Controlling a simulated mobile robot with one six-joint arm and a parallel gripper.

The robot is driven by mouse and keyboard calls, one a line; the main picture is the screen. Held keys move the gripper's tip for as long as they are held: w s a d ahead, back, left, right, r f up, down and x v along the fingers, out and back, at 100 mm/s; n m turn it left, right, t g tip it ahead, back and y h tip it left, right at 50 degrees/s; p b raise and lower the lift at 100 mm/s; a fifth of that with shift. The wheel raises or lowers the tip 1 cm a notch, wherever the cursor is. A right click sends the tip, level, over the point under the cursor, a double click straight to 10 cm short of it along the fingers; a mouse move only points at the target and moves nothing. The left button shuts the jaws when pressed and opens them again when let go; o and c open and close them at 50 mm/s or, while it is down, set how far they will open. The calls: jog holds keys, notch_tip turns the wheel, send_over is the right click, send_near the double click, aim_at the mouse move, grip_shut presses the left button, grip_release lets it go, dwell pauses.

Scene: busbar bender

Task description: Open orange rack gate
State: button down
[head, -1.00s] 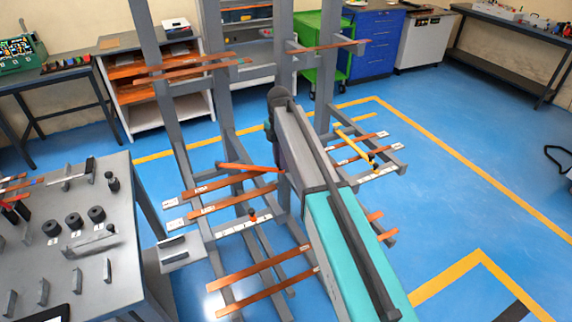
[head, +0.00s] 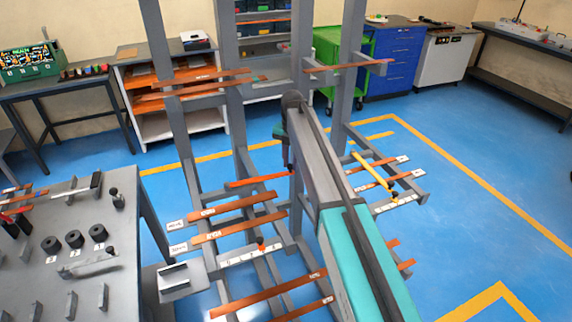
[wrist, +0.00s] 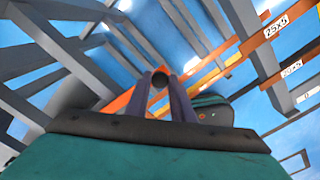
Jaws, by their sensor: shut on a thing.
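The orange gate (head: 256,181) is a slim orange-red bar. It reaches from a rack post at left to my gripper at right. In the wrist view its dark round knob (wrist: 160,78) sits between my fingertips, with orange gate (wrist: 122,101) showing beside it. My gripper (wrist: 161,86) is shut on this knob.
A yellow gate (head: 372,172) with a dark knob crosses the rack's right side. A grey workbench (head: 60,230) with fixtures stands at left. Copper bars (head: 210,80) lie on upper arms. Blue floor (head: 480,200) at right is open.

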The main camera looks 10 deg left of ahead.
jog(key=shift+w+d, duration=0.15)
jog(key=shift+w, duration=0.2)
jog(key=c, duration=1.6)
grip_release()
jog(key=shift+o, duration=0.3)
jog(key=shift+a, duration=0.2)
jog(key=shift+s, duration=0.1)
jog(key=shift+r, duration=0.1)
notch_tip(320, 180, up, 14)
jog(key=b, duration=0.3)
jog(key=shift+f, duration=0.2)
jog(key=shift+s+a, duration=0.1)
